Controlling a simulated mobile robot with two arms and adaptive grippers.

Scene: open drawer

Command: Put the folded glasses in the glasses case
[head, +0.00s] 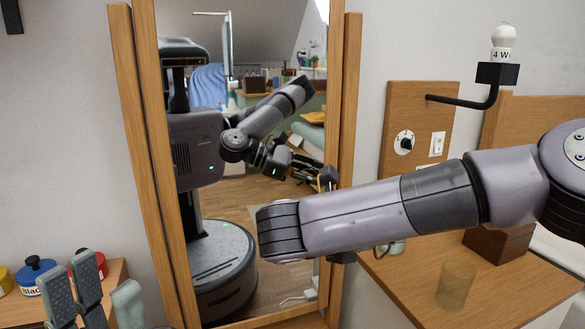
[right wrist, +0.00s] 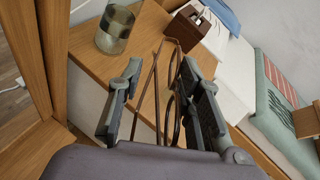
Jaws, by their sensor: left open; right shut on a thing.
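The thin brown folded glasses (right wrist: 156,92) stand between the fingers of my right gripper (right wrist: 162,98) in the right wrist view. The gripper is shut on them, above the wooden tabletop (right wrist: 88,62). In the head view my right arm crosses from the right and hides most of that gripper. A dark brown box (right wrist: 187,28) stands on the tabletop beyond the glasses, and it also shows in the head view (head: 498,244). I cannot tell whether it is the glasses case. My left gripper (head: 102,292) is open and empty at the lower left.
A clear tumbler (head: 456,286) stands on the tabletop, left of the box in the right wrist view (right wrist: 115,30). A wood-framed mirror (head: 128,130) reflects my body. A bulb (head: 503,38) sits on a black wall bracket. Paint jars (head: 36,273) stand at the lower left.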

